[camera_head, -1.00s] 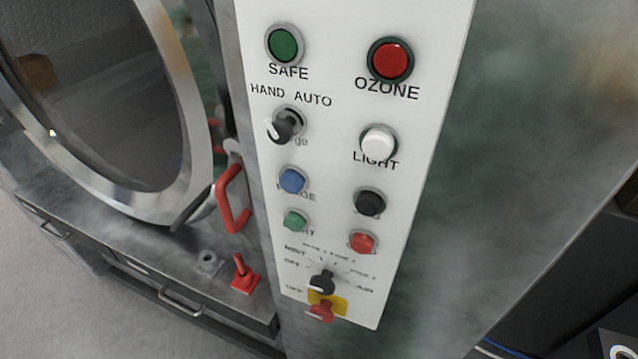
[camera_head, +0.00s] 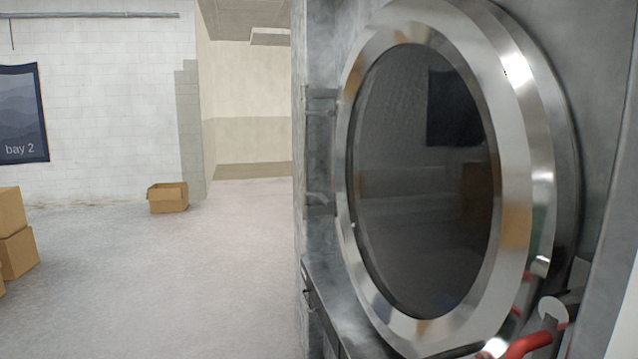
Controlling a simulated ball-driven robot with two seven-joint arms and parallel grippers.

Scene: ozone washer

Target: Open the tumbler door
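The round tumbler door (camera_head: 515,130) stands large at the right of the head view, with a wide metal rim and dark glass (camera_head: 425,190). It appears shut against the grey machine front. Its hinges (camera_head: 320,150) are on the left side.
The machine's lower ledge (camera_head: 325,295) juts out below the door. Open concrete floor (camera_head: 200,280) lies to the left. An open cardboard box (camera_head: 168,198) sits near the back wall, and stacked boxes (camera_head: 14,235) stand at the far left.

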